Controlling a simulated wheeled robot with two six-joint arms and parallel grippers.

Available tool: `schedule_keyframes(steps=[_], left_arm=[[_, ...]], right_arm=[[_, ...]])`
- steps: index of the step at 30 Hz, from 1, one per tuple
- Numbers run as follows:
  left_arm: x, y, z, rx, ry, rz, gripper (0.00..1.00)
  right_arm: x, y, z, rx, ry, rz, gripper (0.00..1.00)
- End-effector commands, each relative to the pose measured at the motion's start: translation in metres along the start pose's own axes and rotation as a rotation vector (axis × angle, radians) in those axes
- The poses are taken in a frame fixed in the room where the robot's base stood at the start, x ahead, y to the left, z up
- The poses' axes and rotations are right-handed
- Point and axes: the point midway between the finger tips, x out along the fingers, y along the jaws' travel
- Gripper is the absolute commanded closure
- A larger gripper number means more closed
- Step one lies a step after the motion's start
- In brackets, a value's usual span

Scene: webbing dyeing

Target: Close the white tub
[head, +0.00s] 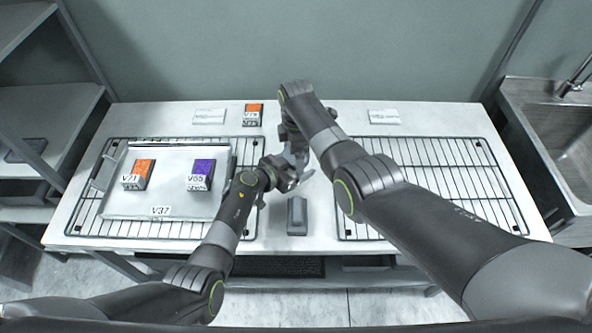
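I cannot make out a white tub in the head view; the middle of the table is partly covered by my arms. My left gripper (287,174) is over the table's middle, between the two racks. My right gripper (296,152) is close to it, pointing down beneath my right arm's wrist. The two grippers overlap in the picture, so I cannot tell whether they touch or hold anything. Their fingers are too small and too hidden to show whether they are open or shut.
A pale tray (125,205) labelled V37 lies on the left wire rack (85,222), holding an orange box (138,174) and a purple box (201,174). Another orange box (252,115) stands at the back. A grey block (297,216) sits front centre. The right rack (480,180) looks empty.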

Motion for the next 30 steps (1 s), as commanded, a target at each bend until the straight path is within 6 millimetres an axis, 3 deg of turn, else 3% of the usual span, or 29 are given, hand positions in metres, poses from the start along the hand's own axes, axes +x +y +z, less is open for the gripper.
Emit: schedule_keyframes(steps=[10,23,30], left_arm=[[0.000,0.000,0.000,0.000,0.000,0.000,0.88],[0.000,0.000,0.000,0.000,0.000,0.000,0.88],[0.000,0.000,0.000,0.000,0.000,0.000,0.88]], right_arm=[[-0.040,0.001,0.000,0.000,0.001,0.003,0.09],[-0.045,0.000,0.000,-0.018,0.000,0.000,0.13],[-0.059,0.001,0.000,-0.248,0.000,0.002,0.13]])
